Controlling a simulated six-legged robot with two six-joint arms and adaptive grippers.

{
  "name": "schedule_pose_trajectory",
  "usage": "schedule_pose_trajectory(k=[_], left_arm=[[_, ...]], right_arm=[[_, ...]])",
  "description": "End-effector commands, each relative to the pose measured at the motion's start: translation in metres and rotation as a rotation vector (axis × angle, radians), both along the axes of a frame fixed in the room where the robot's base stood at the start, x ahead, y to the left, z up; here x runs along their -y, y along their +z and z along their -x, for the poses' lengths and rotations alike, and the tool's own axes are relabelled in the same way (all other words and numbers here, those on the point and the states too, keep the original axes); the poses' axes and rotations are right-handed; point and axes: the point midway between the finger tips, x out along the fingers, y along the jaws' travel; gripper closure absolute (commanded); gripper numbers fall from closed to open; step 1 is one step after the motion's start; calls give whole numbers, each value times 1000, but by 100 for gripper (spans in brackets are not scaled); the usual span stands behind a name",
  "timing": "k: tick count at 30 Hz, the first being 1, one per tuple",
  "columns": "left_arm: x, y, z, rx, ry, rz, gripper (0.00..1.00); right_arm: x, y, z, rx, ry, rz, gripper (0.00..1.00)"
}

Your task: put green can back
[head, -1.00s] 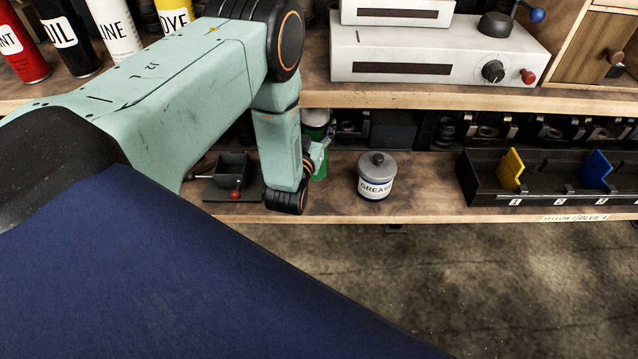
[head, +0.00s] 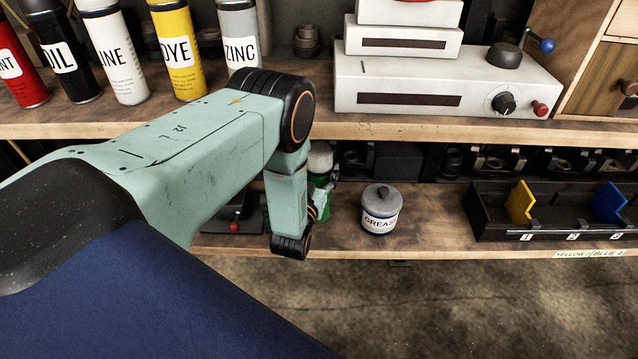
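The green can (head: 319,180) has a white cap and stands on the lower shelf, just left of the grease tin. My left arm hides part of it. My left gripper (head: 322,198) is down at the can, its fingers against or around the can's front. The arm's wrist covers much of the gripper, so I cannot tell whether it is closed on the can. My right gripper is not in view.
The grease tin (head: 381,210) stands close on the right. A black bin rack (head: 545,228) with yellow and blue dividers lies farther right. Above, the upper shelf (head: 420,130) holds several spray cans, including DYE (head: 178,50) and ZINC (head: 238,35), and a white machine (head: 430,85).

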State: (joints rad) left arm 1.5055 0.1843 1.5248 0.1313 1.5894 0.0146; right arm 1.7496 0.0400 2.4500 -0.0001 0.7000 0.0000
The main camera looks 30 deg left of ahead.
Motion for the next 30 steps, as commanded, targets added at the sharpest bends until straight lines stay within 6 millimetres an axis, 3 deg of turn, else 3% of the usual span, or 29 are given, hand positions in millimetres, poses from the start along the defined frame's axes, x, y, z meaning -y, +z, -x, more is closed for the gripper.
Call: schedule_pose_trajectory(k=[7, 20, 21, 28, 30], left_arm=[[0, -32, -2, 2, 0, -1, 96], [-1, -37, -3, 2, 0, -1, 96], [-1, -38, -2, -1, 0, 0, 36], [-1, -37, -2, -1, 0, 0, 16], [-1, -37, -2, -1, 0, 0, 16]], right_arm=[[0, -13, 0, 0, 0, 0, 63], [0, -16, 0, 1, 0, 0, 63], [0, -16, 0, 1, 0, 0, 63], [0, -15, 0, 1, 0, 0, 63], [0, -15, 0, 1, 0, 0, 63]])
